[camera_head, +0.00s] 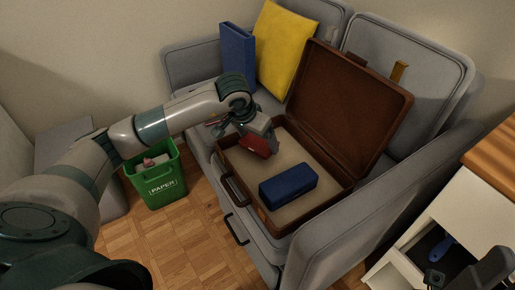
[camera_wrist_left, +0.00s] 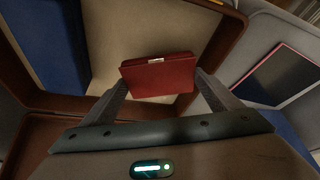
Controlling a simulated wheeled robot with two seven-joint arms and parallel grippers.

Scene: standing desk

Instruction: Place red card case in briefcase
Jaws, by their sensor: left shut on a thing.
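The red card case (camera_head: 255,145) is held in my left gripper (camera_head: 262,138), over the left part of the open brown briefcase (camera_head: 360,97). In the left wrist view the red card case (camera_wrist_left: 158,76) sits between the two fingers of my left gripper (camera_wrist_left: 160,88), with the briefcase's beige lining (camera_wrist_left: 135,28) beyond it. I cannot tell whether the case touches the lining. The briefcase lies open on the grey sofa, its lid leaning back. A dark gripper part (camera_head: 470,275), seemingly my right one, shows at the bottom right; its jaws are unclear.
A blue box (camera_head: 288,186) lies in the briefcase's front right part. A yellow cushion (camera_head: 281,45) and a blue binder (camera_head: 238,55) stand behind on the sofa. A green paper bin (camera_head: 160,184) stands on the floor at left. An open white drawer unit (camera_head: 455,215) is at right.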

